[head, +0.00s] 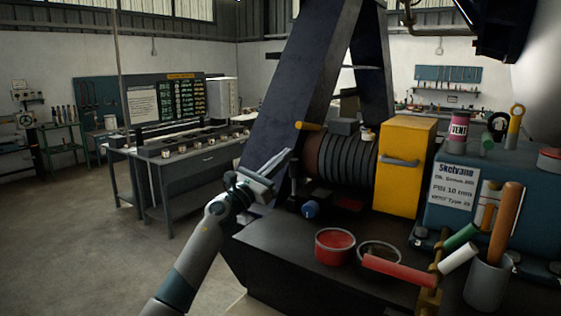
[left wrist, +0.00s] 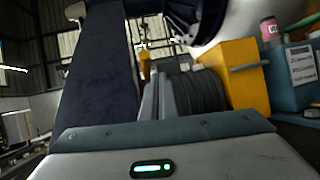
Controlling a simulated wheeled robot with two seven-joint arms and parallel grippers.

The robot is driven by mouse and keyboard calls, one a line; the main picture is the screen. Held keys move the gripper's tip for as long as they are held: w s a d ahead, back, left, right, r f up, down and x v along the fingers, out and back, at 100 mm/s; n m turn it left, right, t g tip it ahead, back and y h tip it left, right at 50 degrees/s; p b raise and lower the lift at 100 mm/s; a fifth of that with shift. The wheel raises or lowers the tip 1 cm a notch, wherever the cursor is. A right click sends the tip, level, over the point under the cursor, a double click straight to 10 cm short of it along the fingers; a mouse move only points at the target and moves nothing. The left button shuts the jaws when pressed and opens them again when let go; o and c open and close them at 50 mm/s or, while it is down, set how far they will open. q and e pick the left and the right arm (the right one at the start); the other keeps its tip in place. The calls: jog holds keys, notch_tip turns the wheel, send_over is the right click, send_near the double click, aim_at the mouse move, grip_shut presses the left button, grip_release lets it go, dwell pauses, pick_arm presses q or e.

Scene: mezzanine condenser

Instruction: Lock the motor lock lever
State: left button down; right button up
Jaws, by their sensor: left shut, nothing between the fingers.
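A yellow-orange handle (head: 309,126), which looks like the motor lock lever, sticks out to the left at the top of the dark ribbed motor (head: 340,160). In the left wrist view the yellow handle (left wrist: 145,66) shows just beyond the fingertips, left of the ribbed motor (left wrist: 198,92). My left gripper (head: 287,156) is shut and empty, pointing up and right, a little below and left of the handle in the head view. Its fingers (left wrist: 158,98) lie together in the left wrist view. I cannot tell whether they touch the handle. My right gripper is out of view.
A dark slanted beam (head: 315,65) rises behind the gripper. A yellow box (head: 405,175) with a grey handle stands right of the motor. A red bowl (head: 335,246), a cup of tools (head: 488,284) and a red-handled bar (head: 398,270) occupy the front of the base.

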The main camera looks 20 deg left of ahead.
pick_arm(q)
jog(key=w, duration=0.2)
jog(key=w+d+g, duration=0.1)
jog(key=shift+r+y+p, duration=0.25)
jog(key=shift+y+p, duration=0.05)
jog(key=shift+w+d+b, duration=0.2)
jog(key=shift+w+b, duration=0.15)
jog(key=shift+w, duration=0.15)
jog(key=shift+w+d+b, duration=0.2)
jog(key=shift+w+b, duration=0.1)
jog(key=shift+w, duration=0.15)
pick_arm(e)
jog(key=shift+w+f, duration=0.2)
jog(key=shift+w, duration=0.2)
pick_arm(q)
jog(key=shift+a, duration=0.1)
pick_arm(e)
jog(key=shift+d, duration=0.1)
